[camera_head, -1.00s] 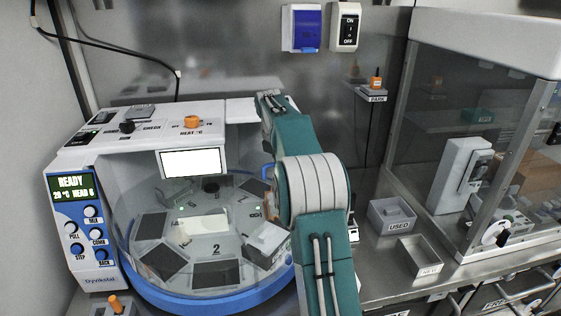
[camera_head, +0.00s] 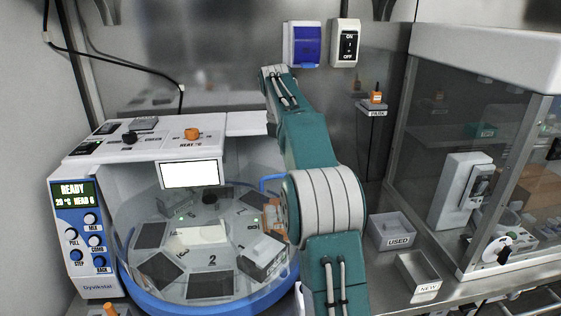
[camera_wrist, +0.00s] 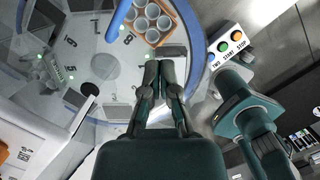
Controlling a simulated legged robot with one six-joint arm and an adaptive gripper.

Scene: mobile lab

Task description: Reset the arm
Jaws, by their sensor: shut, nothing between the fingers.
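My gripper (camera_wrist: 162,70) is shut and empty in the wrist view. It hangs over the round white deck of the machine, near its blue rim (camera_wrist: 205,95). In the head view my teal arm rises in front of the machine's right side, and the gripper itself is hidden behind the arm. The machine (camera_head: 95,190) shows READY on its small display, and its clear-walled deck (camera_head: 212,260) carries dark pads and printed numbers.
An orange rack (camera_wrist: 152,22) with several white cups lies beyond the fingertips, and a button box (camera_wrist: 231,43) stands beside the deck. At right are a USED bin (camera_head: 393,232), a NEW tray (camera_head: 419,274) and a glass cabinet (camera_head: 480,130). A PARK shelf (camera_head: 374,108) is on the back wall.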

